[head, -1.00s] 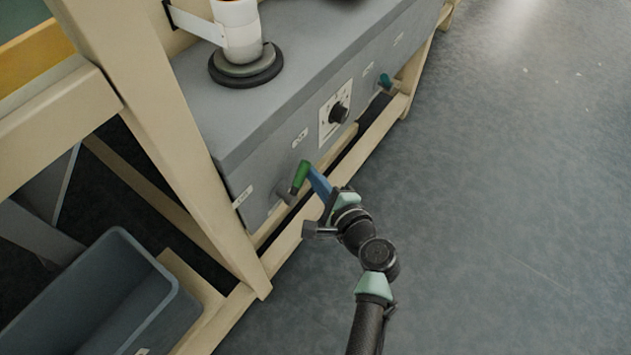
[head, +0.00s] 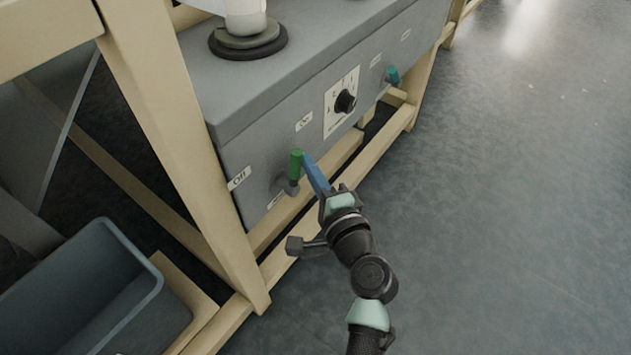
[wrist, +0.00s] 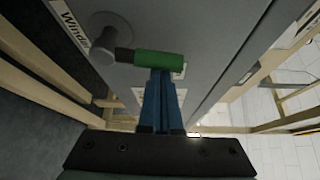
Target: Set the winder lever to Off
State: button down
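The winder lever (head: 296,165) has a green handle and a grey pivot low on the grey machine front. The handle stands nearly upright in the head view, between a label reading Off (head: 238,178) at left and another label (head: 304,122) above right. In the wrist view the green handle (wrist: 158,61) lies across the fingertips, and part of a label reading "Winder" (wrist: 70,22) shows by the pivot. My gripper (head: 306,160) has its blue fingers together, with tips at the handle's right side, seemingly touching it. The handle partly hides the tips in the wrist view (wrist: 160,76).
A black dial (head: 345,102) and a teal-handled lever (head: 392,76) are further right on the grey machine (head: 290,75). A beige wooden frame (head: 165,130) surrounds it. A blue-grey bin (head: 85,290) stands at lower left. The floor at right is clear.

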aim_at(291, 191)
jog(key=n+b, duration=0.1)
jog(key=b, duration=0.2)
jog(key=s+a+n+t+b, duration=0.1)
jog(key=b, duration=0.2)
jog(key=s+f+n+t+y+b, duration=0.1)
jog(key=b, duration=0.2)
jog(key=shift+a+n, duration=0.35)
jog(key=shift+n, duration=0.05)
jog(key=n+b, duration=0.1)
jog(key=b, duration=0.1)
jog(key=s+n+y+b, duration=0.1)
jog(key=b, duration=0.1)
jog(key=shift+a+r+t, duration=0.1)
jog(key=shift+a+t, duration=0.25)
jog(key=shift+t, duration=0.05)
jog(key=shift+s+a+n+b, duration=0.1)
jog(key=shift+s+n+b, duration=0.05)
jog(key=shift+n+b, duration=0.4)
jog(key=shift+s+a+r+b, duration=0.1)
jog(key=shift+s+a+b, duration=0.2)
jog(key=shift+s+b, duration=0.2)
